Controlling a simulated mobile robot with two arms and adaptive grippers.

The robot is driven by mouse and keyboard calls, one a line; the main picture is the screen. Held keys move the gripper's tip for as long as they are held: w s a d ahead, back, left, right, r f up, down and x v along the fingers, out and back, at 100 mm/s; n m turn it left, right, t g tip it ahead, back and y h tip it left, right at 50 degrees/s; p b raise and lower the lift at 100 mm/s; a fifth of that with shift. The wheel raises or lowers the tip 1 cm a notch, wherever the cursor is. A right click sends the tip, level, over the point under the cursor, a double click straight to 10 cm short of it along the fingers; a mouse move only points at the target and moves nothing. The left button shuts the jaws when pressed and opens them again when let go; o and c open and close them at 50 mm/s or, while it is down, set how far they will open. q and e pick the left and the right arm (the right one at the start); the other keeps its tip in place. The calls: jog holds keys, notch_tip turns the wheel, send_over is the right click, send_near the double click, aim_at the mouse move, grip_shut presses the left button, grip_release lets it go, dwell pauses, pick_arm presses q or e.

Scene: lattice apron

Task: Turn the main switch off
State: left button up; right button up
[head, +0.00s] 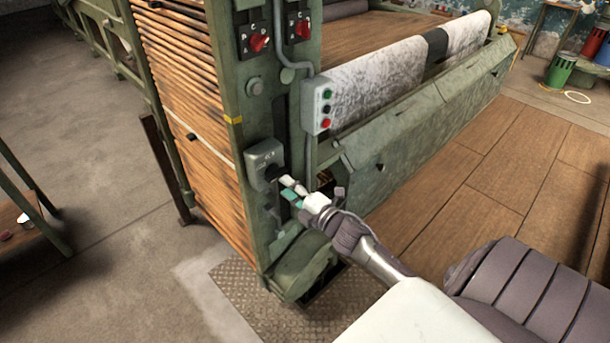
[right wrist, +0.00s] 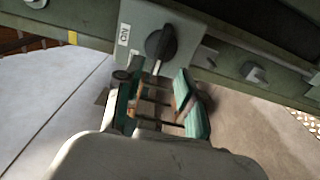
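The main switch is a grey box (head: 262,158) low on the machine's green end post, with a black rotary knob (head: 273,172). In the right wrist view the knob (right wrist: 160,42) shows at the top centre, with an ON label (right wrist: 124,36) on the box to its left. My right gripper (head: 289,190) is just in front of and slightly below the knob in the head view. In the right wrist view its two teal fingers (right wrist: 157,92) are spread apart with nothing held between them; the knob lies beyond the tips. My left gripper is out of view.
Two red rotary switches (head: 258,42) (head: 302,28) sit higher on the post. A button box (head: 324,105) with several buttons is to the right. The machine's long green front guard (head: 420,125) extends right. A checker plate (head: 250,305) lies on the floor below.

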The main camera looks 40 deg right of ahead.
jog(key=s, duration=0.7)
jog(key=shift+s+d, duration=0.3)
jog(key=shift+s, duration=0.05)
jog(key=s+a+f+m+g+h, duration=0.1)
jog(key=s+f+m+g, duration=0.25)
jog(key=f, duration=0.75)
jog(key=s+a+f+m+g, duration=0.1)
jog(key=s+f+m+g, duration=0.3)
jog(key=f, duration=0.6)
jog(key=s+a+f+m+g+h, duration=0.1)
jog(key=s+f+m, duration=0.3)
jog(key=f, duration=0.7)
jog(key=s+a+f+m+g, duration=0.1)
jog(key=s+a+f+g, duration=0.1)
jog(key=s+f, duration=0.3)
jog(key=s+a+f+m+g, duration=0.2)
jog(key=s+a+f, duration=0.3)
jog(key=s, duration=0.9)
jog(key=s+a+f+m+g, duration=0.2)
jog(key=s+a+f+g, duration=0.2)
jog(key=s, duration=0.5)
notch_tip(320, 180, down, 2)
jog(key=shift+s+f+y, duration=0.2)
jog(key=shift+y, duration=0.2)
jog(key=shift+g, duration=0.25)
